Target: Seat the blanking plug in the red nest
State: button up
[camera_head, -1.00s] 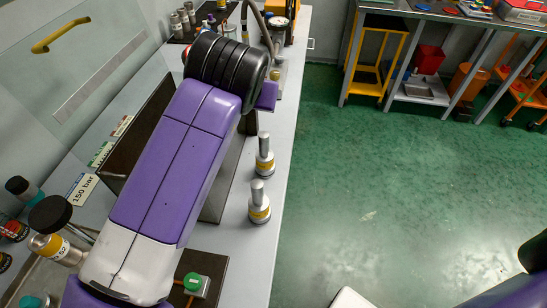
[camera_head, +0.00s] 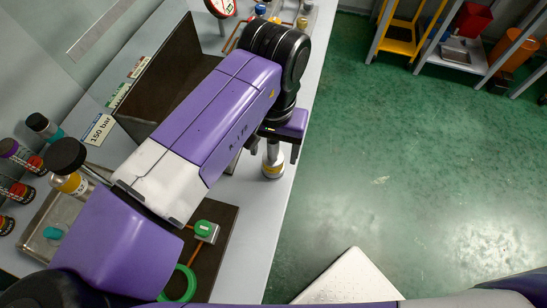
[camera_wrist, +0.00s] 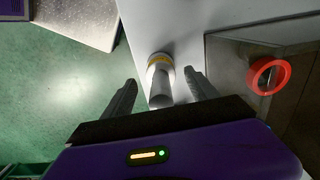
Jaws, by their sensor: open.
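A silver plug with a yellow band (camera_head: 272,168) stands upright on the pale bench near its edge. In the wrist view the plug (camera_wrist: 159,64) is between my open fingers, its thin stem pointing toward the camera. My gripper (camera_head: 274,147) is above it in the head view, partly hidden by my arm; the fingers (camera_wrist: 160,77) stand apart on both sides of the stem.
A dark upright panel (camera_head: 172,75) stands behind my arm. A dark board (camera_head: 215,250) with a green-topped fitting (camera_head: 206,231) lies nearer. A tray (camera_head: 42,237) and several capped bottles are at the left. Green floor lies beyond the bench edge.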

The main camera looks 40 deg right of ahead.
aim_at(273, 157)
jog(key=shift+f, duration=1.6)
grip_shut()
